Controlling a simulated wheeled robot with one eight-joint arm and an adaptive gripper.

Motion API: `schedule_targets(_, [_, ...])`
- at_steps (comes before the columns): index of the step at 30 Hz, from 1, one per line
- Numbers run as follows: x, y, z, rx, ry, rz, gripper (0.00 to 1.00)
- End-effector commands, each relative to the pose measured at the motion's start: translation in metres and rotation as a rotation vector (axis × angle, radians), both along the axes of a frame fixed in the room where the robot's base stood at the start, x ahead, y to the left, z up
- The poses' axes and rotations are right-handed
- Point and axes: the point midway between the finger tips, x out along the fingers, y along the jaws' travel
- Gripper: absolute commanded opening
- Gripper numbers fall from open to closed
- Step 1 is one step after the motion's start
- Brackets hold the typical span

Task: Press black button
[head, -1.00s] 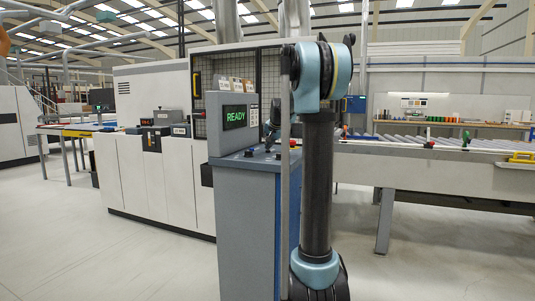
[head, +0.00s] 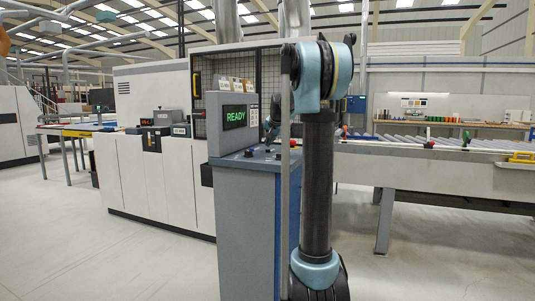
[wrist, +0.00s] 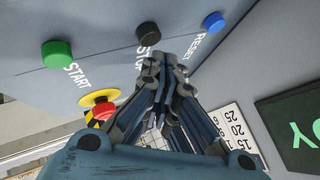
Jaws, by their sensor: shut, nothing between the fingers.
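The black button (wrist: 148,34) stands on the grey panel at the top middle of the wrist view, with the partly covered STOP label beside it. My gripper (wrist: 165,62) is shut and empty. Its fingertips show just below and slightly right of the black button in the picture and cover part of the label. I cannot tell the gap in depth; no contact is clear. In the head view the console (head: 245,220) stands in the middle, and my arm hides part of its right side. The gripper is small there, over the console top.
A green START button (wrist: 57,54) is left of the black one, and a blue RESET button (wrist: 214,22) is right. A red emergency stop (wrist: 103,112) on yellow sits left of my fingers. The green-lettered READY screen (head: 235,117) rises behind the console top.

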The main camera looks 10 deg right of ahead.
Motion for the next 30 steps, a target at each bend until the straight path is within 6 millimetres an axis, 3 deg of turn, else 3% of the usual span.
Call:
schedule_targets(9, [0.0, 0.0, 0.003, 0.0, 0.0, 0.0, 0.0])
schedule_targets(30, [0.0, 0.0, 0.05, 0.0, 0.0, 0.0, 0.0])
